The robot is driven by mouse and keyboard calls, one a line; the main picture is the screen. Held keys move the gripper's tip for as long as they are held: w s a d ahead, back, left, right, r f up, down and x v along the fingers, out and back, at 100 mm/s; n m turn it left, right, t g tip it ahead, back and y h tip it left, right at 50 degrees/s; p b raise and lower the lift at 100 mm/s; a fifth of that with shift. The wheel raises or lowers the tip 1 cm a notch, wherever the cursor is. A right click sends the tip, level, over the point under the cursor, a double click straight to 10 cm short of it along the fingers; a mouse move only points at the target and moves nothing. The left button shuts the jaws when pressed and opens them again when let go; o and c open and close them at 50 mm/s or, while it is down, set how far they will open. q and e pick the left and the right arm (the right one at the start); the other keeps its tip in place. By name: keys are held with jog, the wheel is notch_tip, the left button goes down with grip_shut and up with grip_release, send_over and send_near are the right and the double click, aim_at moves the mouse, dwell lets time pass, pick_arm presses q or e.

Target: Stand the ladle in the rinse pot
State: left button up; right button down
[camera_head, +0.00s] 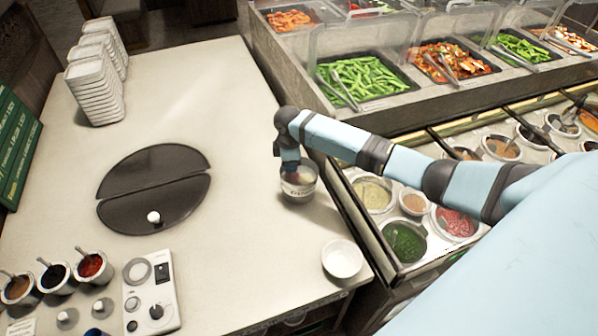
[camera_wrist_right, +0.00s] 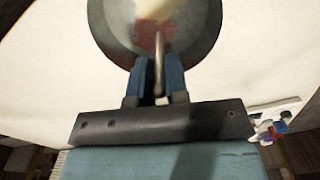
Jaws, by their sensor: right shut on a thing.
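The rinse pot (camera_head: 300,190) is a small metal pot with dark lettering, standing on the pale counter near its right side. My right gripper (camera_head: 291,166) points down at the pot's mouth. In the right wrist view, my right gripper (camera_wrist_right: 155,85) is shut on the thin metal handle of the ladle (camera_wrist_right: 159,62). The handle runs down into the round pot (camera_wrist_right: 118,50). The ladle's lower end is blurred there, and I cannot tell whether it touches the bottom. My left gripper is not in view.
A white bowl (camera_head: 342,258) stands on the counter in front of the pot. Sauce wells (camera_head: 404,240) lie to the right beyond the counter edge. A dark round lid (camera_head: 150,180), stacked white dishes (camera_head: 95,85) and a control panel (camera_head: 150,290) are to the left.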

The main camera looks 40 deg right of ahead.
jog(key=shift+f, duration=0.2)
dwell(0.3)
jog(key=shift+f, duration=0.15)
dwell(0.4)
jog(key=c, duration=0.8)
grip_release()
jog(key=o, duration=0.4)
jog(key=shift+p, duration=0.35)
